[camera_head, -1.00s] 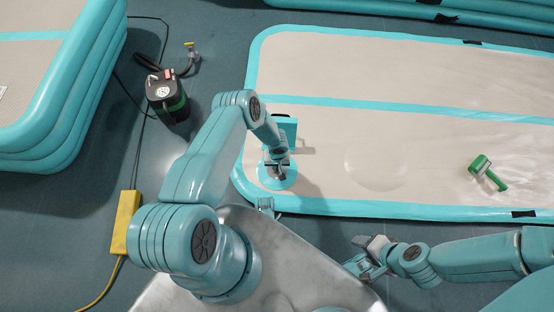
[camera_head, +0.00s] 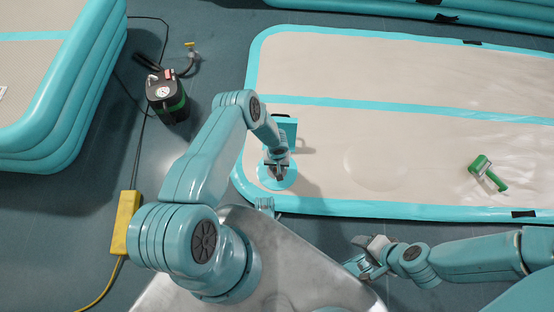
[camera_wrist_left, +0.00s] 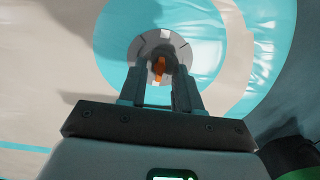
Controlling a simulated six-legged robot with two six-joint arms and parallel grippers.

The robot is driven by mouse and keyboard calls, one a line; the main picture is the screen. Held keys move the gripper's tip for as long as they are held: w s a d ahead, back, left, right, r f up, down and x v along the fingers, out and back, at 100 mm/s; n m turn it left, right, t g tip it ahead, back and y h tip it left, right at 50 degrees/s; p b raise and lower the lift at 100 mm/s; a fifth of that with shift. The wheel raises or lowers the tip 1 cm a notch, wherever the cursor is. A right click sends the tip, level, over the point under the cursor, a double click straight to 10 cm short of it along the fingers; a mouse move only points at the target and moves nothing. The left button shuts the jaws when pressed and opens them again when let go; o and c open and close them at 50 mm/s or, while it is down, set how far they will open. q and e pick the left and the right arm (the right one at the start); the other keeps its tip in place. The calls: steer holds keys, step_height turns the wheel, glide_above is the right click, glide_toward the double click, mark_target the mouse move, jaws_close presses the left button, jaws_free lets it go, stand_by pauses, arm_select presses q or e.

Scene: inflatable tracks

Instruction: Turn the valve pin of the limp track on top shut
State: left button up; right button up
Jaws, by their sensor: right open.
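The limp track (camera_head: 330,65) lies on top, with a beige face, teal borders and wrinkles at the right. Its round grey valve (camera_wrist_left: 178,42) sits on a teal patch in the left wrist view. An orange pin (camera_wrist_left: 158,66) stands in the valve's middle. My left gripper (camera_wrist_left: 160,88) is over the valve, its fingers apart with the pin showing between them; contact cannot be told. In the head view my left gripper (camera_head: 275,172) hides the valve at the track's near left corner. My right gripper (camera_head: 362,256) is open and empty, in front of the track's near edge.
A black and green pump (camera_head: 167,98) with a hose stands on the floor at the left. A stack of inflated tracks (camera_head: 85,90) is at the far left. A yellow box (camera_head: 126,222) lies by a cable.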

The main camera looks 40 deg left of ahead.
arm_select(q)
steer(key=shift+r, duration=0.1)
step_height(320, 180, up, 16)
steer(key=p, duration=0.8)
